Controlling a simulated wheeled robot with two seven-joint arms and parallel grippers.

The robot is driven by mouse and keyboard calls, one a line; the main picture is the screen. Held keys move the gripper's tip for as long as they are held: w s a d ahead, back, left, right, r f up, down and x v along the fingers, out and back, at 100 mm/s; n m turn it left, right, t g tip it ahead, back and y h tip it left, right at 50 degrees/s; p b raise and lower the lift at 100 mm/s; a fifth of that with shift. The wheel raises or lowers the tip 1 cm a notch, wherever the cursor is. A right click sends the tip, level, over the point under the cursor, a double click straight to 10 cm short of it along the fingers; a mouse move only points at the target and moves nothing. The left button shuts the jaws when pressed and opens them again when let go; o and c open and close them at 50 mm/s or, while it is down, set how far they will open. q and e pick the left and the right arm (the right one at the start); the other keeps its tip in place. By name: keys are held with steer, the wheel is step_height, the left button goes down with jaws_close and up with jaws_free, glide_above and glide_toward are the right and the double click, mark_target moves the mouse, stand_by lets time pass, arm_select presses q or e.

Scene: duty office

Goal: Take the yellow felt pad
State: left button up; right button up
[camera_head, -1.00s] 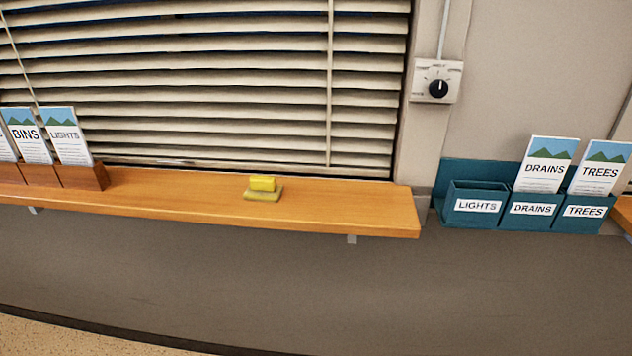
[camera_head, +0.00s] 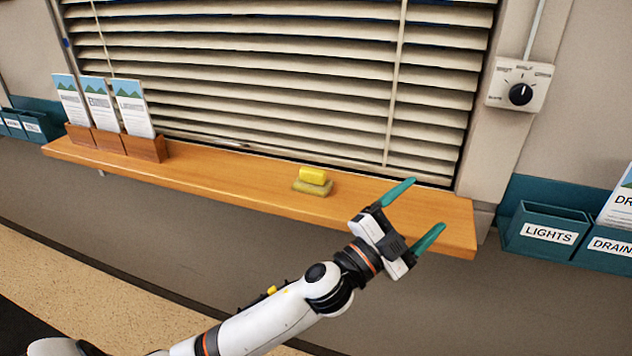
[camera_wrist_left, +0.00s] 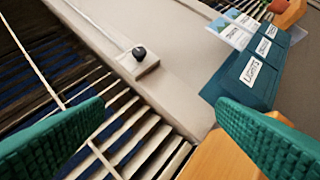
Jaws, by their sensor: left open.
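A small yellow block (camera_head: 313,176) sits on top of a flatter, duller olive-yellow pad (camera_head: 312,188) on the wooden shelf below the window blinds. I cannot tell for sure which of the two is the felt pad. My left gripper (camera_head: 414,213) is open and empty, over the right end of the shelf. It is to the right of the yellow block and apart from it. In the left wrist view its two green fingers (camera_wrist_left: 160,125) are spread wide, with nothing between them. The block and pad do not show there. My right gripper is not in view.
The wooden shelf (camera_head: 230,182) has a wooden leaflet holder (camera_head: 146,147) at its left. Blinds (camera_head: 290,80) stand close behind. A teal rack (camera_head: 545,218) labelled LIGHTS is on the wall at right, below a dial box (camera_head: 519,86). The shelf's middle is otherwise clear.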

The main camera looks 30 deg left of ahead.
arm_select(q)
steer(key=d+r+m+g+h, duration=0.6)
steer(key=m+h, duration=0.3)
steer(key=m, duration=0.3)
steer(key=m+g+y, duration=0.7)
steer(key=g+y, duration=0.3)
steer(key=y, duration=0.9)
glide_toward(312, 171)
steer(key=p+x, duration=0.1)
steer(key=x, duration=0.3)
steer(key=shift+w+a+f, duration=0.1)
steer(key=shift+a+f, duration=0.05)
steer(key=shift+f, duration=0.2)
steer(key=p+x, duration=0.1)
steer(key=x, duration=0.3)
steer(key=shift+w+f+p, duration=0.2)
steer(key=shift+f+p, duration=0.1)
steer(key=shift+p, duration=0.1)
steer(key=shift+w+f, duration=0.15)
steer(key=shift+f, duration=0.3)
steer(key=shift+c, duration=0.2)
